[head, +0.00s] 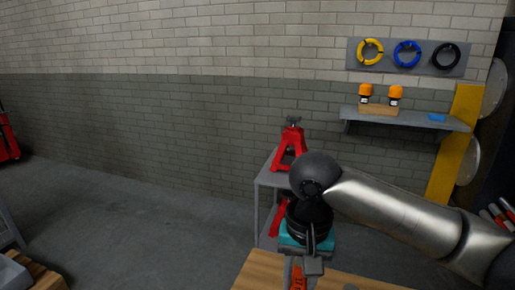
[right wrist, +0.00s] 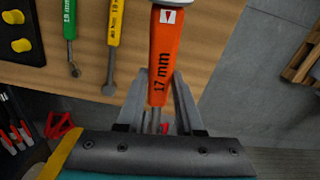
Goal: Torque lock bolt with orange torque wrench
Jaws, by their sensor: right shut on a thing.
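The orange torque wrench (right wrist: 164,62) is marked 17 mm and runs down the middle of the right wrist view between my right gripper's fingers (right wrist: 159,92). My right gripper is shut on it, above the wooden table top. In the head view my right gripper (head: 305,268) points down at the table's edge, and a bit of the orange wrench (head: 298,278) shows beside it. The rest of the wrench is hidden or out of frame. My left gripper is not in view. I cannot see the lock bolt.
A green wrench (right wrist: 69,22) and a yellow wrench (right wrist: 114,38) lie on the wooden table (right wrist: 215,40). A red jack stand (head: 290,148) stands on a grey rack behind my arm. A wall shelf (head: 415,121) is at the right.

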